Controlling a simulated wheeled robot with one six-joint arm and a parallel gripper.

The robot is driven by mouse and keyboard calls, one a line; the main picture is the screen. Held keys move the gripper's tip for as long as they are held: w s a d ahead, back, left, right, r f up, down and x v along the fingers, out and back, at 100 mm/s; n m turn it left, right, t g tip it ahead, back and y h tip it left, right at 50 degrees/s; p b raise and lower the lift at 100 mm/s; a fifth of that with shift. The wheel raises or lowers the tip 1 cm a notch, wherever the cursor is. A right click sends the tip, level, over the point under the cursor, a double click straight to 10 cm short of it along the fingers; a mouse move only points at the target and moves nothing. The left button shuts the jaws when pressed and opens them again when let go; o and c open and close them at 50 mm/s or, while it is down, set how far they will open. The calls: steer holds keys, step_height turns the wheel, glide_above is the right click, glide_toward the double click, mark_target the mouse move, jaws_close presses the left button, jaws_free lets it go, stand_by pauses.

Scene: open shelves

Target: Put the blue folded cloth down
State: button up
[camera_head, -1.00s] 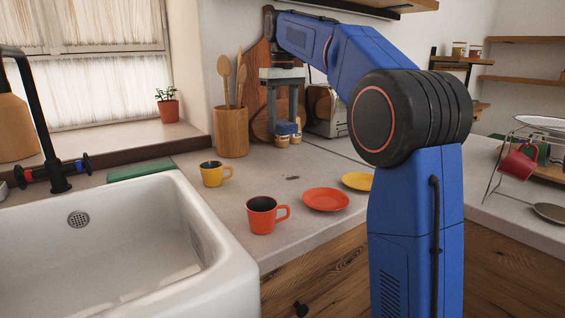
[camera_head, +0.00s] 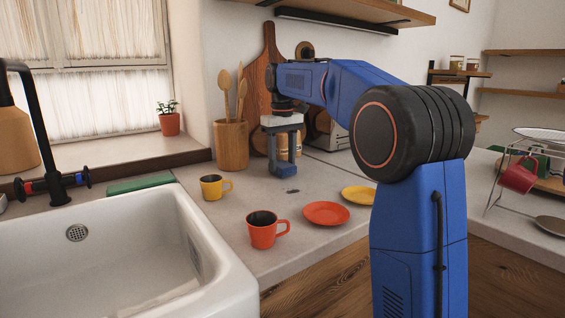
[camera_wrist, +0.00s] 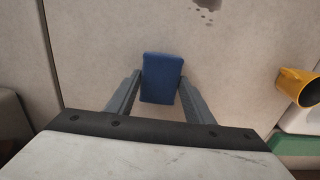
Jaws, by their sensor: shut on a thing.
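The blue folded cloth (camera_head: 286,170) hangs between the fingertips of my gripper (camera_head: 285,163), which points down over the counter (camera_head: 320,183). In the wrist view the cloth (camera_wrist: 161,78) is a small blue rectangle between the two grey fingers (camera_wrist: 160,92). My gripper is shut on it. The cloth is low, close to the counter top. I cannot tell whether its underside touches the surface.
A red plate (camera_head: 326,213), a yellow plate (camera_head: 359,194), an orange-red mug (camera_head: 265,229) and a yellow mug (camera_head: 212,187) stand in front. A utensil holder (camera_head: 231,145) and jars (camera_head: 292,145) are close by. A dark stain marks bare counter near the cloth.

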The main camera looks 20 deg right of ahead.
mark_target(283, 164)
steer(key=shift+f, duration=0.2)
steer(key=shift+f, duration=0.1)
steer(key=o, duration=1.1)
step_height(283, 164, up, 12)
steer(key=shift+s, duration=0.1)
stand_by(0.3)
